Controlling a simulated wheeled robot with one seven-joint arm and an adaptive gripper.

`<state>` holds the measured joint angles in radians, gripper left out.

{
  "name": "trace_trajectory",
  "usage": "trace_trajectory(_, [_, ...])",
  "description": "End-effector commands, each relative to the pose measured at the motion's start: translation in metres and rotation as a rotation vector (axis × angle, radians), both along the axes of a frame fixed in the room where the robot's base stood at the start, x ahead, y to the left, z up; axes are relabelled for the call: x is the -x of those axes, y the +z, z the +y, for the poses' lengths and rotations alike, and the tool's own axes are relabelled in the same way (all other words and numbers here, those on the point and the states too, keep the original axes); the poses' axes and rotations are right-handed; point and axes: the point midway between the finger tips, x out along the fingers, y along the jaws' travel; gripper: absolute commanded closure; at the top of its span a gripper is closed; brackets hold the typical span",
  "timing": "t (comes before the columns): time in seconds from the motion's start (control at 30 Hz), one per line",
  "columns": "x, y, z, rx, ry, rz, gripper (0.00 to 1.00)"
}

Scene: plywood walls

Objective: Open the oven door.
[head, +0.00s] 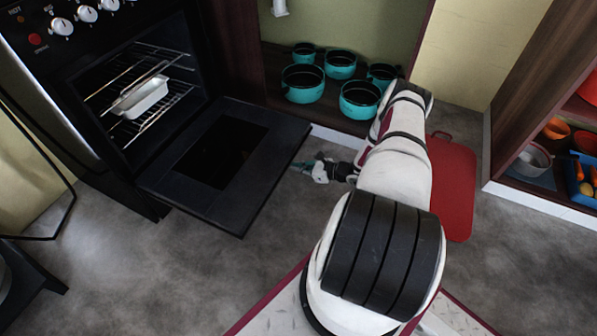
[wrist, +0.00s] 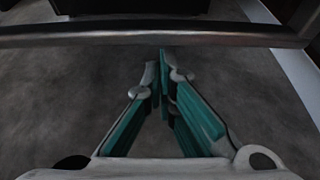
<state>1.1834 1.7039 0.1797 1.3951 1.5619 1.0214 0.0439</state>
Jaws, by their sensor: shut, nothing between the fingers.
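The black oven (head: 110,80) stands at the left in the head view. Its door (head: 250,190) is swung down and lies about level, with a dark glass panel, and the oven inside is exposed. My gripper (head: 301,164) is low, just right of the door's outer edge. In the wrist view its teal fingers (wrist: 164,80) are shut with nothing between them. A metal bar (wrist: 140,36), seemingly the door handle, crosses that view beyond the fingertips. I cannot tell whether the fingers touch it.
A pale tray (head: 140,97) sits on the oven rack. Teal pots (head: 303,83) stand in an open cabinet behind. A red board (head: 452,185) is right of my arm. Shelves (head: 545,125) are at the right. Grey floor (head: 185,270) is clear in front.

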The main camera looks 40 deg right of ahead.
Motion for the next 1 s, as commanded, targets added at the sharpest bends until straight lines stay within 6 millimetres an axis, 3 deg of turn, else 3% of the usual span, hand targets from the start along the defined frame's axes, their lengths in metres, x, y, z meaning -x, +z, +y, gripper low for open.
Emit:
trace_trajectory(0.47, [0.000,0.007,0.000,0.006,0.001,0.018,1.00])
trace_trajectory(1.0, [0.002,0.060,-0.002,0.056,-0.001,0.150,1.00])
